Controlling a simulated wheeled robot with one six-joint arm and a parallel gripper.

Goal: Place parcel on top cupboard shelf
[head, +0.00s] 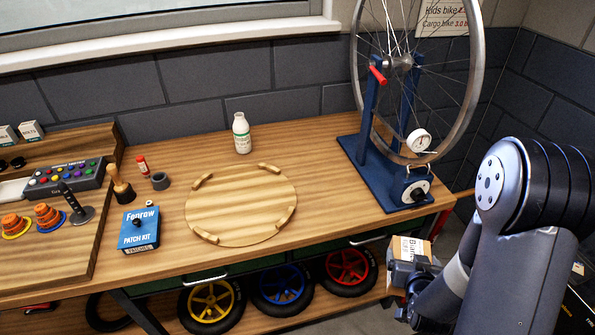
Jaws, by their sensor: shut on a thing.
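The parcel (407,249) is a small brown cardboard box with a white printed label, in the head view at the lower right. My gripper (408,268) is shut on it and holds it just off the front edge of the bench, below the level of the bench top. My gripper and wrist hide the parcel's lower part. No cupboard or cupboard shelf can be made out in this view.
The wooden bench (330,210) carries a round wooden board (240,205), a blue patch kit box (139,230), a white bottle (241,133) and a blue wheel stand (368,160) with a tall wheel. Small wheels (347,268) sit underneath. Drawer handles jut from the front.

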